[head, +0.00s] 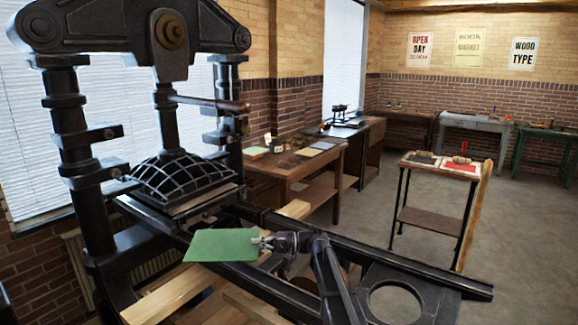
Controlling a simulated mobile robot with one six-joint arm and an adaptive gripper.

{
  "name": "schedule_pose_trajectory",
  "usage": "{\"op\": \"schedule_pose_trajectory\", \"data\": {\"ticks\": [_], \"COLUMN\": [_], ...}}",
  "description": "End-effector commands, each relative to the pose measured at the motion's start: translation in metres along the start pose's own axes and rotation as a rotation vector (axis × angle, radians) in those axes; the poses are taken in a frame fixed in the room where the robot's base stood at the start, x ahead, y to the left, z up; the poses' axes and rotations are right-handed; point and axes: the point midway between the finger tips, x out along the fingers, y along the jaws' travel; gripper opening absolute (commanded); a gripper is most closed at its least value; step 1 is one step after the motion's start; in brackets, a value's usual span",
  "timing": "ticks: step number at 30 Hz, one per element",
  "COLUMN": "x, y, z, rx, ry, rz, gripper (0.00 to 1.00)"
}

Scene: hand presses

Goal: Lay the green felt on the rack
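The green felt (222,245) is a flat sheet in front of the black hand press, level with its long rails. My gripper (262,241) is at the felt's right edge and looks shut on it. The felt's far side extends left, away from my gripper, over pale wooden beams (165,299). Whether the felt touches anything beneath it cannot be told. I cannot pick out a rack for certain in this view.
The black hand press (75,150) fills the left, with its ribbed platen (185,175) and rails (400,258) running right. A wooden table (290,170) holds papers behind it. A small inking stand (440,165) is at right. Open floor (530,225) lies beyond it.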

Motion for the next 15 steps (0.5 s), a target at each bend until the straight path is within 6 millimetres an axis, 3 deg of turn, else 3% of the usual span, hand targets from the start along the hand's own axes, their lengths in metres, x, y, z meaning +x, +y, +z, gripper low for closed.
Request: {"op": "schedule_pose_trajectory", "data": {"ticks": [8, 15], "x": [0.0, 0.0], "y": [-0.001, -0.019], "z": [0.0, 0.0], "rx": [0.0, 0.0], "ry": [0.0, 0.0], "rz": [0.0, 0.0], "gripper": [0.0, 0.0]}}
